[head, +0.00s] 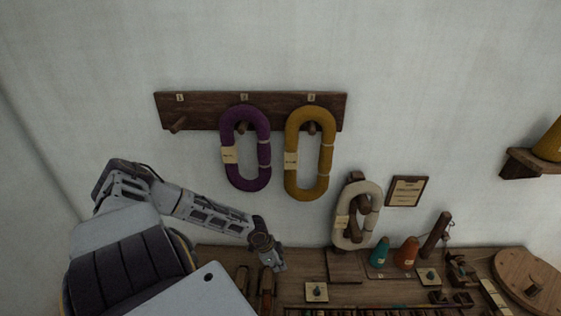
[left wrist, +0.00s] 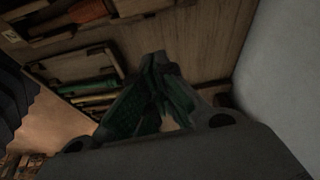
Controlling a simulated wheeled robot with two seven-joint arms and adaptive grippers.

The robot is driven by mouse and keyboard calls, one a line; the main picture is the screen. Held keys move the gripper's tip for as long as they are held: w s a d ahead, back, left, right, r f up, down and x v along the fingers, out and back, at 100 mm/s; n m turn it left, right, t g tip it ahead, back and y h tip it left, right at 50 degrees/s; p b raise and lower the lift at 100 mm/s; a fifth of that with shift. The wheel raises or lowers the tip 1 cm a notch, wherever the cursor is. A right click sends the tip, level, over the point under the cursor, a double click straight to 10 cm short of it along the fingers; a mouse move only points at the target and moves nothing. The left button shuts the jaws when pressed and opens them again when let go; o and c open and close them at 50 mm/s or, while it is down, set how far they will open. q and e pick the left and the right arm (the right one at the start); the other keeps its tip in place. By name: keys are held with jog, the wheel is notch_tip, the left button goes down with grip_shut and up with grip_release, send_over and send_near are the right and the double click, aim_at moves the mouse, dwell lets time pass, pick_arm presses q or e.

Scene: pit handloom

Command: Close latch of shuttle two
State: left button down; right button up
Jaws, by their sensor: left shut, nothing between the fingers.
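Two narrow wooden shuttles lie side by side on the bench: a left one (head: 242,279) and a right one (head: 266,290). I cannot read which is shuttle two. My left gripper (head: 276,266) is shut and empty, close to the far end of the right shuttle; I cannot tell whether it touches. In the left wrist view, the closed fingers (left wrist: 157,60) point toward the wooden bench top. A shuttle with a reddish-orange inside (left wrist: 78,21) lies at the upper left there, apart from the fingertips. The latches are too small or dark to make out. My right gripper is not in view.
The bench (head: 225,259) meets the white wall behind. A skein holder with a cream skein (head: 344,231), teal cone (head: 381,252) and orange cone (head: 407,253) stand to the right. A small knob plate (head: 316,292) is nearby. Purple (head: 229,158) and yellow (head: 291,170) skeins hang above.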

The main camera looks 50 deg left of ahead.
pick_arm(q)
jog(key=shift+v, duration=0.85)
jog(key=shift+s, duration=0.1)
